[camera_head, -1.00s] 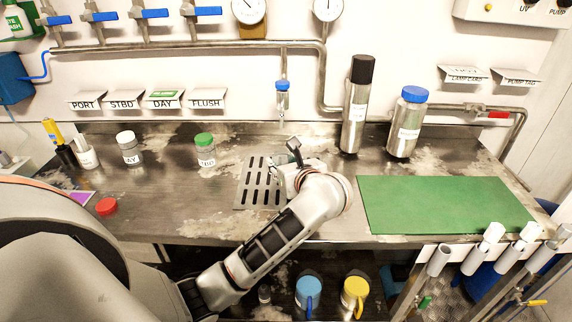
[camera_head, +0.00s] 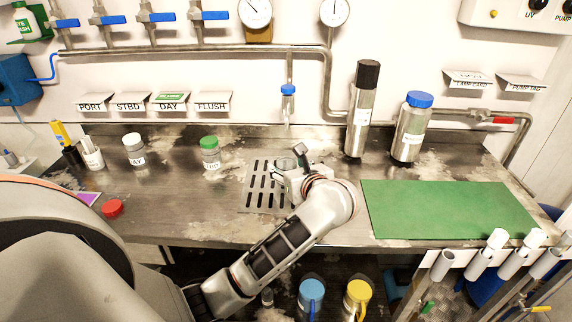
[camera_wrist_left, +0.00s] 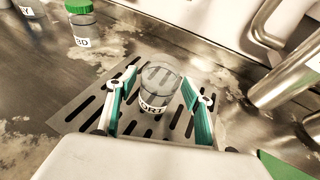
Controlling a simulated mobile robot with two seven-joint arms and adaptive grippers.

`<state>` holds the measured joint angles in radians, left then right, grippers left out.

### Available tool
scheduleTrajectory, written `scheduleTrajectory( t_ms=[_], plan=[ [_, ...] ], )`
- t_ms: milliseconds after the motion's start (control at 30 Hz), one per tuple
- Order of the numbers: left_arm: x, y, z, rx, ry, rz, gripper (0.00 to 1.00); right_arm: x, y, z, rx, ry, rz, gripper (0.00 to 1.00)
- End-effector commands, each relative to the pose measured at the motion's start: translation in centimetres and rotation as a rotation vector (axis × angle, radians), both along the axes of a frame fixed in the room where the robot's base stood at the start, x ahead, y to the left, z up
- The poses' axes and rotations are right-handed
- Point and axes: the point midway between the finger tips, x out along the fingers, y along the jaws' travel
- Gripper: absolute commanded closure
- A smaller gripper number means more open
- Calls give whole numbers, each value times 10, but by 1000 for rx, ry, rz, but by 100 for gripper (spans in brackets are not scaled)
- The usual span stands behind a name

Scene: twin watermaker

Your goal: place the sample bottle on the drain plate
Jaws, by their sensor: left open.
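The sample bottle (camera_wrist_left: 160,85), clear with an open top and a label that reads in part "ORT", stands on the slotted drain plate (camera_wrist_left: 72,115) in the left wrist view. My left gripper (camera_wrist_left: 158,92) is open, with one finger on each side of the bottle; a gap shows at the right finger, and contact at the left one is hard to tell. In the head view my left gripper (camera_head: 290,175) is over the right part of the drain plate (camera_head: 256,192) and mostly hides the bottle. My right gripper is not in view.
A green-capped bottle (camera_head: 210,154) and a white-capped bottle (camera_head: 134,150) stand to the left. A red cap (camera_head: 112,208) lies on the counter. Two steel cylinders (camera_head: 361,110) stand behind right. A green mat (camera_head: 445,210) lies clear at right. A blue-capped tube (camera_head: 288,105) hangs above.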

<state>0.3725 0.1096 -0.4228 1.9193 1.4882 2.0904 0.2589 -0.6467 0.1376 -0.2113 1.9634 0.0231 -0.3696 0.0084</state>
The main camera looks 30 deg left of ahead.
Motion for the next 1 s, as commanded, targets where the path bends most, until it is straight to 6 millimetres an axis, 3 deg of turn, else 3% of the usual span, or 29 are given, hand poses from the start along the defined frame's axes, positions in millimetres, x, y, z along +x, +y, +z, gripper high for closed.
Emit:
scheduleTrajectory(
  t_ms=[200, 500, 1000],
  plan=[
    [-26, -36, 21, -5, 0, -2, 49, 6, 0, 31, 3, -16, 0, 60],
    [-53, -73, 36, -1, 0, -1, 49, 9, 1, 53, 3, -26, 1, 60],
    [-60, -81, 38, 0, -1, 0, 49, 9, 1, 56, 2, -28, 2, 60]
  ],
)
